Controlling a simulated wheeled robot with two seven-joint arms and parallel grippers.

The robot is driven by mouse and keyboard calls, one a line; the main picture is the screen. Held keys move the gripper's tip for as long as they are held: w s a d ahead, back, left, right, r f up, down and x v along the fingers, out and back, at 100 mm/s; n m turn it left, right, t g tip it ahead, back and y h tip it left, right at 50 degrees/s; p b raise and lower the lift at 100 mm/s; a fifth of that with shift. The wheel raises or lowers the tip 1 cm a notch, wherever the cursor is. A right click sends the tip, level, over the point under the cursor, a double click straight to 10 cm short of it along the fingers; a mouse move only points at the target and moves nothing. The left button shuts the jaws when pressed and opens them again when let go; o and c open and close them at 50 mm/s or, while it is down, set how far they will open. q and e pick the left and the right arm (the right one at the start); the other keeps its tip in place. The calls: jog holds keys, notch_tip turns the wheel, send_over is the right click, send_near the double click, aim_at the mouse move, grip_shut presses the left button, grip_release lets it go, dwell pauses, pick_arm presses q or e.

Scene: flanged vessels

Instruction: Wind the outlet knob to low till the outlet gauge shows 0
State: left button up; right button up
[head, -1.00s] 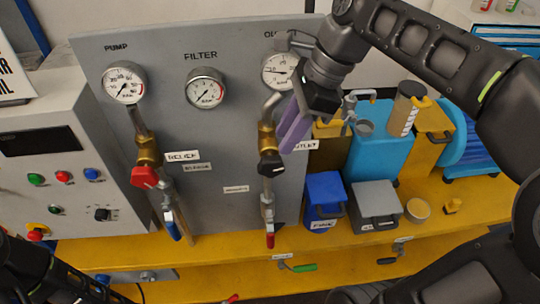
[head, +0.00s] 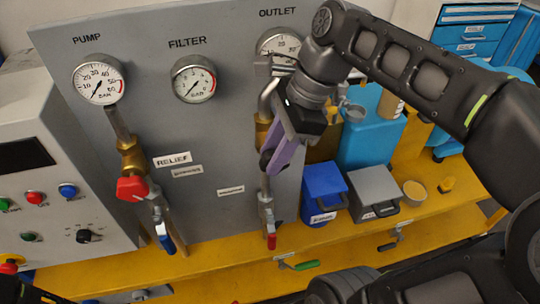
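The outlet gauge (head: 270,42) is a white round dial below the OUTLET label on the grey panel. My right arm covers its lower right part, and I cannot read its needle. The black outlet knob (head: 265,160) sits below it on the brass valve (head: 262,132) and is partly hidden. My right gripper (head: 278,158), with purple fingers, is at the knob from the right, its tips beside or touching it. I cannot tell whether the fingers are apart or closed on it. My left gripper is out of view.
The pump gauge (head: 98,79), red relief knob (head: 131,188) and filter gauge (head: 194,79) are to the left. A blue-handled valve (head: 166,242) and a red-handled one (head: 271,240) hang low. Blue (head: 323,190) and grey (head: 374,190) boxes stand right on the yellow bench (head: 225,262).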

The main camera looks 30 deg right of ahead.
jog(key=shift+s+d, duration=0.1)
jog(key=shift+c, duration=0.2)
grip_shut()
